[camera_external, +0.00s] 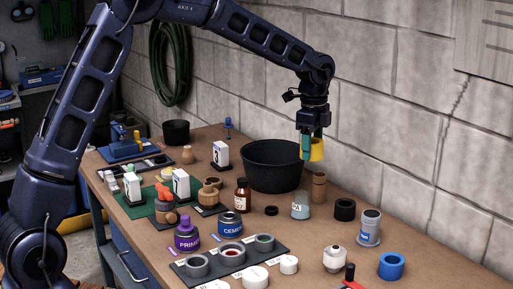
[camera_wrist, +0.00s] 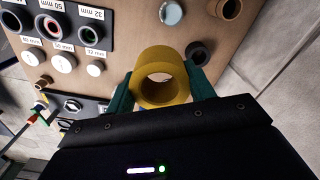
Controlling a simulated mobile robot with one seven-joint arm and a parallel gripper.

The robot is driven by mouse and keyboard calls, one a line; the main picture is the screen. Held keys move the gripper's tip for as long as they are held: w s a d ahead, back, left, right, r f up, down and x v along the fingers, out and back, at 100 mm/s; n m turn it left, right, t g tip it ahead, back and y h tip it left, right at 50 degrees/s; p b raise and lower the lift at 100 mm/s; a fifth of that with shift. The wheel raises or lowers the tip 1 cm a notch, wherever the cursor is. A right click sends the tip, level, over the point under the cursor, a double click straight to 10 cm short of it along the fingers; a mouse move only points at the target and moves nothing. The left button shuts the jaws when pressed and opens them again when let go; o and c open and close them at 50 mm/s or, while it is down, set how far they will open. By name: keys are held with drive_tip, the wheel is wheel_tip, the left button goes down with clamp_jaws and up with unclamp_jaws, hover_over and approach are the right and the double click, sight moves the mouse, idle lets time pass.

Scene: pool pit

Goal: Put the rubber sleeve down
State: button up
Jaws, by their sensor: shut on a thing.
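The rubber sleeve, a yellow ring (camera_external: 317,149), is held up in the air in the external view. My gripper (camera_external: 308,150) is shut on it, with teal fingers pressed against its outside. In the wrist view the yellow sleeve (camera_wrist: 158,58) sits between the two teal fingers of my gripper (camera_wrist: 162,88), and its round opening faces the camera. In the external view it hangs above the bench, near the right rim of a black tub, and appears clear of everything below.
A block wall stands behind. Bare bench shows at the right.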

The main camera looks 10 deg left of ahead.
drive_tip(key=w+a+n, duration=0.1)
drive_tip(key=w+a, duration=0.6)
drive_tip(key=w, duration=0.5)
drive_tip(key=w+a+n, duration=0.1)
drive_tip(key=w+a, duration=0.6)
drive_tip(key=w, duration=0.5)
drive_tip(key=f, duration=1.9)
drive_tip(key=shift+w+d+f, duration=0.1)
drive_tip(key=shift+w+f, duration=0.15)
drive_tip(key=shift+f, duration=0.15)
drive_tip(key=o, duration=1.1)
drive_tip(key=shift+f, duration=0.15)
drive_tip(key=shift+o, duration=0.3)
